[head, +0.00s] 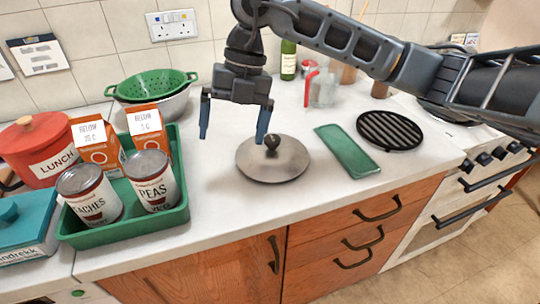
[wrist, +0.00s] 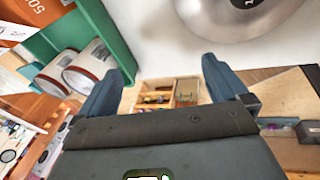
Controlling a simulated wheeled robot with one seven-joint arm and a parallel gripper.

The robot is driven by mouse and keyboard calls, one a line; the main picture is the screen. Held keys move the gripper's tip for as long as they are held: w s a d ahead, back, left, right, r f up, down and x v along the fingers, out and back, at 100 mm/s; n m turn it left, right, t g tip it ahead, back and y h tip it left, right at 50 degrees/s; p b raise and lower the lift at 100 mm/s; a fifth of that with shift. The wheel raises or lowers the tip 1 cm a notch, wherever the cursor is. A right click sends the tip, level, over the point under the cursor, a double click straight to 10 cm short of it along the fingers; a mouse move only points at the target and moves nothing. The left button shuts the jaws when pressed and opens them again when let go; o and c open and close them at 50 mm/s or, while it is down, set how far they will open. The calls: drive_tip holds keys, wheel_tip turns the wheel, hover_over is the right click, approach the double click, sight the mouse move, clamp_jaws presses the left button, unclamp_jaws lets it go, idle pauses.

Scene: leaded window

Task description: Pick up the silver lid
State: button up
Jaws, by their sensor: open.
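The silver lid (head: 273,160) lies flat on the white countertop, a round metal disc with a dark knob (head: 272,142) in its middle. My gripper (head: 233,138) is open and empty, pointing down above the counter at the lid's left. In the head view its right finger overlaps the lid's upper left part; I cannot tell the exact height. In the wrist view the lid (wrist: 235,22) shows at the top right, cut off by the frame edge, beyond the two spread fingers of my gripper (wrist: 160,85).
A green tray (head: 125,232) with two cans and orange cartons stands left of the lid. A green board (head: 347,151) and a black round grate (head: 389,130) lie at the right. A green colander (head: 152,86) and a bottle (head: 288,60) stand behind. The counter's front edge is close.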

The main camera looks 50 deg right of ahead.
sight(272, 139)
drive_tip(key=d+h, duration=0.1)
drive_tip(key=d, duration=0.2)
drive_tip(key=s+d+m+h, duration=0.1)
drive_tip(key=d, duration=0.2)
drive_tip(key=d+m+h, duration=0.1)
drive_tip(key=d, duration=0.2)
drive_tip(key=shift+s+d+f+g, duration=0.1)
drive_tip(key=shift+s+f+g, duration=0.05)
drive_tip(key=shift+s+g, duration=0.15)
drive_tip(key=shift+d+f, duration=0.15)
drive_tip(key=shift+d, duration=0.15)
drive_tip(key=shift+s+a+f+p, duration=0.1)
drive_tip(key=shift+f+p, duration=0.3)
drive_tip(key=shift+f, duration=1.45)
drive_tip(key=shift+s+f+p, duration=0.1)
drive_tip(key=shift+f+p, duration=0.25)
drive_tip(key=shift+f, duration=1.5)
drive_tip(key=shift+a+f, duration=0.1)
drive_tip(key=shift+f, duration=0.1)
drive_tip(key=c, duration=1.6)
drive_tip(key=shift+c, duration=0.2)
